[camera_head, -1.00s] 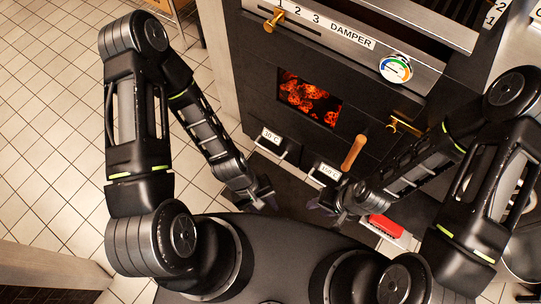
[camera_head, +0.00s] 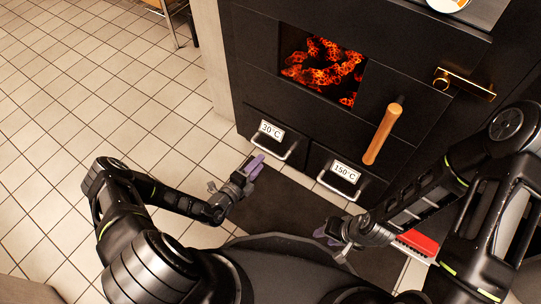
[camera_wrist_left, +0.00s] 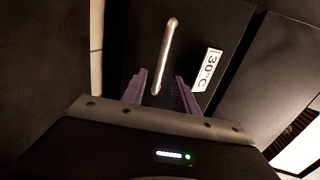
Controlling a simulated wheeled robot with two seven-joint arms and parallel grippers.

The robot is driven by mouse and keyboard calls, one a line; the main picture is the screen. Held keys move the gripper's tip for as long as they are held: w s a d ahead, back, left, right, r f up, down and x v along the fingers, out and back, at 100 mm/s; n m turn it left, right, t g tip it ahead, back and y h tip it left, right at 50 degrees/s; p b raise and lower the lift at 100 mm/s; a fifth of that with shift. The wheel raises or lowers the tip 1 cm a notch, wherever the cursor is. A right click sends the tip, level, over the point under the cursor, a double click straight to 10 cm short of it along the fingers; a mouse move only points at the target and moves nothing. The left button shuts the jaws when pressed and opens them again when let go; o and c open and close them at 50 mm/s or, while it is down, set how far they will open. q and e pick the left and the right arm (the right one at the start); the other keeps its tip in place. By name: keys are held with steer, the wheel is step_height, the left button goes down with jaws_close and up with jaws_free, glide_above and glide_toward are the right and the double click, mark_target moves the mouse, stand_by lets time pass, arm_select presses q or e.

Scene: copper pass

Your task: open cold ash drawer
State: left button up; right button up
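The cold ash drawer (camera_head: 262,123) is the left one of two low black drawers, labelled 30°C, and it looks shut. Its silver bar handle (camera_head: 275,150) is on the front; the bar also shows in the left wrist view (camera_wrist_left: 166,52). My left gripper (camera_head: 250,168) is open just in front of this handle. In the left wrist view its purple fingers (camera_wrist_left: 160,88) are apart, with the bar's near end showing in the gap; I cannot tell whether the bar lies between them. My right gripper (camera_head: 330,231) is low in front of the other drawer; its opening is unclear.
The right drawer (camera_head: 347,172), labelled 150°C, has its own silver handle. Above are glowing coals (camera_head: 322,66), a wooden handle (camera_head: 383,134) and a brass latch (camera_head: 465,84). A dark mat (camera_head: 272,208) lies below. A red brush-like object (camera_head: 416,245) is at right. Tiled floor is clear at left.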

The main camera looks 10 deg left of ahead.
mark_target(270, 151)
arm_select(q)
steer(key=b+x, duration=0.3)
steer(key=x, duration=0.4)
steer(key=shift+w+d, duration=0.25)
steer(key=shift+w, duration=0.1)
steer(key=shift+c, duration=0.2)
jaws_close()
steer(key=shift+f, duration=0.1)
stand_by(1.1)
